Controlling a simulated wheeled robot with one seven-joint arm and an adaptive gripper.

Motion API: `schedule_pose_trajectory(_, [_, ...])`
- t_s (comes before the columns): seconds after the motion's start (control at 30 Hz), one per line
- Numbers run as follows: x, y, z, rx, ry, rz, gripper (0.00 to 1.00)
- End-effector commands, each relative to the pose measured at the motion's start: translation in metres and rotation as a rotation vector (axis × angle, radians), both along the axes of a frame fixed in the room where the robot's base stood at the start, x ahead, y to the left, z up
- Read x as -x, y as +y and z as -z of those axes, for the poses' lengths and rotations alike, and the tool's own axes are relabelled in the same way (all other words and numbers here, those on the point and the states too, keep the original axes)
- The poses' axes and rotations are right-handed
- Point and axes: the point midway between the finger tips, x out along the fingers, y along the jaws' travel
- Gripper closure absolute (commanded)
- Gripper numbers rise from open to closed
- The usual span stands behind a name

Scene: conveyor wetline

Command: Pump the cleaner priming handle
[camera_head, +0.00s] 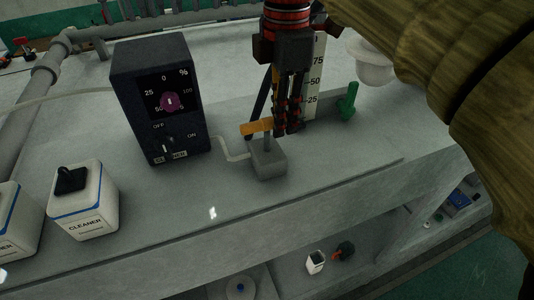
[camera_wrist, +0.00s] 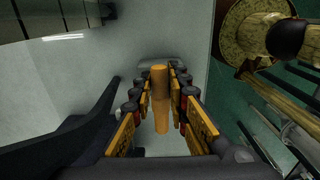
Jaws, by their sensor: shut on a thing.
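The orange priming handle (camera_head: 255,128) sticks out to the left from the top of a small grey pump block (camera_head: 269,160) on the bench. My gripper (camera_head: 287,128) comes down from above at the handle's right part and hides its right end. In the wrist view the handle (camera_wrist: 160,88) lies between the fingers of my gripper (camera_wrist: 160,90), which are shut on it. The fingers are orange and black.
A black control box (camera_head: 150,100) with a dial and an on/off switch stands left of the pump. White cleaner containers (camera_head: 84,205) stand at the front left. A green valve lever (camera_head: 348,102) and a scale (camera_head: 316,85) are to the right.

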Motion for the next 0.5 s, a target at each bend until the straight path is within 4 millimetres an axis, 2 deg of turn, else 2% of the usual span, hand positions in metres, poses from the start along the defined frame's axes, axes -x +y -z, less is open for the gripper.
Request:
schedule_pose_trajectory(0.03, [0.000,0.000,-0.007,-0.001,-0.003,0.001,1.00])
schedule_pose_trajectory(0.5, [-0.001,0.000,-0.037,-0.001,-0.004,0.001,1.00])
